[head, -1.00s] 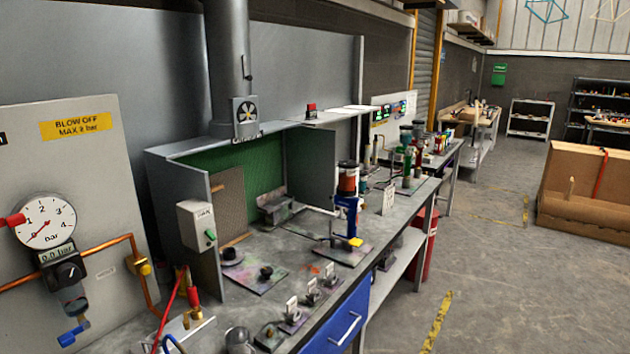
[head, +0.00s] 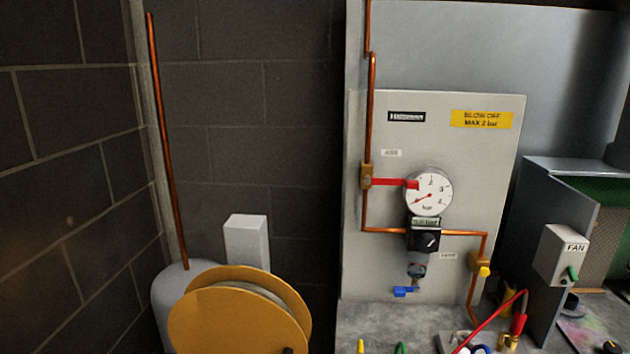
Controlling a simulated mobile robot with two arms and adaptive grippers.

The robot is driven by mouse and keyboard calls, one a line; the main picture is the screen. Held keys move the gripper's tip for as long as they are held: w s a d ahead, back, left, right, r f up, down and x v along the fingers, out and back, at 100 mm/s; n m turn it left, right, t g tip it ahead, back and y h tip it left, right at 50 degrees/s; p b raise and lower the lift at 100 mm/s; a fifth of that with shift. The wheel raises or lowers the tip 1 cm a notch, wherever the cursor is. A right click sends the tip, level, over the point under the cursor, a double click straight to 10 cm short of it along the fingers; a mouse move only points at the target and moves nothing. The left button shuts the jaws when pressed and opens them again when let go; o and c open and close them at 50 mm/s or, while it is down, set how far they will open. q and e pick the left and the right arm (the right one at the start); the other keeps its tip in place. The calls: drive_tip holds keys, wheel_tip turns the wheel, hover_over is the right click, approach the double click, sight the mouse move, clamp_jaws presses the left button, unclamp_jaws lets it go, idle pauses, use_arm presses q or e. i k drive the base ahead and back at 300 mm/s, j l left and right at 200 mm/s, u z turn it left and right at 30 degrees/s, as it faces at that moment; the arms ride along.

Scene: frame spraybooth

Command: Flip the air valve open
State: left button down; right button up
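The air valve (head: 366,176) is a brass body on the vertical copper pipe at the left of the grey wall panel (head: 470,150). Its red lever (head: 392,182) points right, level and crosswise to the pipe, and its tip overlaps the round gauge (head: 428,194). A small label (head: 391,153), too small to read surely, sits above the lever. The gauge needle points down and left, near the low end of the scale. Neither of my grippers shows in the head view.
Below the gauge are a black regulator (head: 424,238) and a blue tap (head: 405,291). A brass fitting with a yellow part (head: 482,267) is at right. A yellow hose reel (head: 237,318) stands at lower left. The grey spray booth with fan box (head: 562,255) is at right.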

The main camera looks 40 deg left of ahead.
sight(408, 184)
drive_tip(key=u, duration=0.9)
